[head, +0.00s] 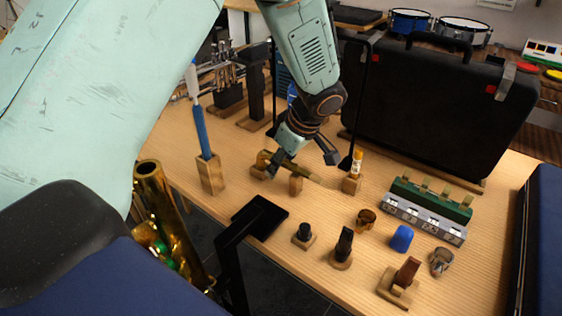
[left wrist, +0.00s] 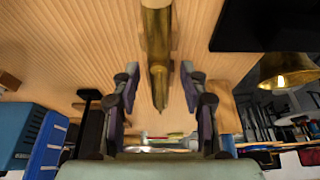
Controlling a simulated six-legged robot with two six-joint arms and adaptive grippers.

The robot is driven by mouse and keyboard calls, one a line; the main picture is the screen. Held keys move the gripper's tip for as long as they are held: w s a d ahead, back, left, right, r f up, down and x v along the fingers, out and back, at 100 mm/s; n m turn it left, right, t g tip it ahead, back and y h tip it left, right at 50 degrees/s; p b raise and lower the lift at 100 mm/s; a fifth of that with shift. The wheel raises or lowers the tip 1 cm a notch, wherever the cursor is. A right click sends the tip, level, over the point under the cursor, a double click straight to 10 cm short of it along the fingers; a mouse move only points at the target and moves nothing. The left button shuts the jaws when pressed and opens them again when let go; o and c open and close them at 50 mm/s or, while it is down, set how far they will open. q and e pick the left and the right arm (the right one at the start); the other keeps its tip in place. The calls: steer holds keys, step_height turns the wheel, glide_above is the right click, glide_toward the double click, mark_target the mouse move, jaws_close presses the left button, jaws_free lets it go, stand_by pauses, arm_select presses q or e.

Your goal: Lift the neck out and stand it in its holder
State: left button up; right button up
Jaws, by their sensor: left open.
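The brass neck (head: 296,170) is a slim tube lying roughly level on small wooden supports (head: 296,184) on the table. In the left wrist view the neck (left wrist: 156,45) runs down the middle, between my fingers. My left gripper (head: 303,160) is open above and around the neck, one finger on each side. In the left wrist view the gripper (left wrist: 160,82) shows gaps on both sides of the tube, so it is not clamped. I cannot tell which wooden stand is the neck's holder. My right gripper is not in view.
A wooden block with a blue rod (head: 203,132) stands left of the neck. A block with a yellow-capped stick (head: 356,163) stands right. Mouthpieces and a blue cap (head: 401,238) sit in front. A black case (head: 430,100) stands behind. A black stand (head: 262,215) overhangs the near edge.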

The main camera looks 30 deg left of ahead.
arm_select(q)
steer(key=v, duration=1.2)
